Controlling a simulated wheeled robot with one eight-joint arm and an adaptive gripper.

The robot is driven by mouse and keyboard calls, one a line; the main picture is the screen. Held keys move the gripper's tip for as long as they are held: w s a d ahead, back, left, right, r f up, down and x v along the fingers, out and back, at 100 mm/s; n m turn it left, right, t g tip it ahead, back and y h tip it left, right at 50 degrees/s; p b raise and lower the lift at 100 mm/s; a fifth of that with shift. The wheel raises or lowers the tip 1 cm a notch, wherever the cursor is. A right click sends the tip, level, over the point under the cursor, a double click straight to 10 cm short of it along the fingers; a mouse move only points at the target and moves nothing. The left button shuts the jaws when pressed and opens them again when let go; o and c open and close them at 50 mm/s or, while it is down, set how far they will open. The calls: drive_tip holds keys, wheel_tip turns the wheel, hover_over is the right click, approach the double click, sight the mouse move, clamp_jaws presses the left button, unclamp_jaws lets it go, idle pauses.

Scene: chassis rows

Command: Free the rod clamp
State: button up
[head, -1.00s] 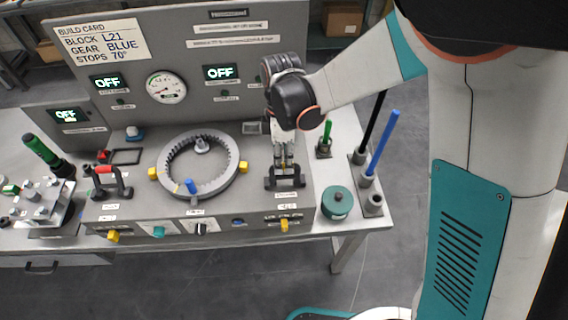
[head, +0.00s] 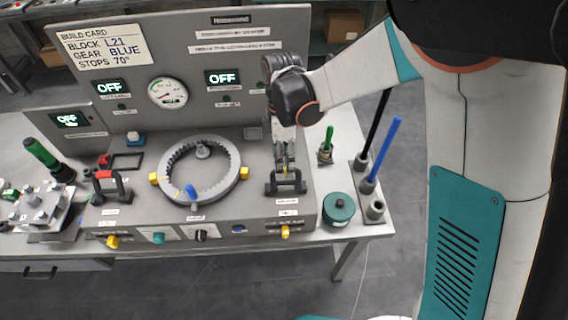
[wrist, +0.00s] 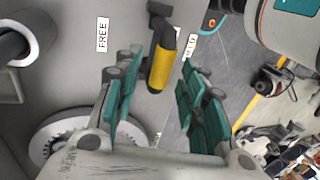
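The rod clamp looks to be the black bracket (head: 286,188) at the right end of the grey bench console. A black lever with a yellow grip (wrist: 161,68) shows in the wrist view. It points between a label reading FREE (wrist: 102,34) and a second label (wrist: 191,45) that is hard to read. My gripper (head: 285,170) is right above the bracket, pointing down. In the wrist view my gripper's teal-padded fingers (wrist: 160,88) are apart, one on each side of the yellow grip, with gaps visible. Whether either pad touches it is unclear.
A toothed ring (head: 199,170) with yellow blocks lies left of my gripper. A red-and-black handle (head: 110,186) is farther left. A green round container (head: 339,209), a blue rod (head: 384,152) and a green-handled piece (head: 327,146) stand on the right. The upright panel (head: 190,75) rises behind.

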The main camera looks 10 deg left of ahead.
drive_tip(key=v, duration=1.1)
drive_tip(key=shift+d+r, duration=0.1)
drive_tip(key=shift+r, duration=0.05)
drive_tip(key=shift+c, duration=0.3)
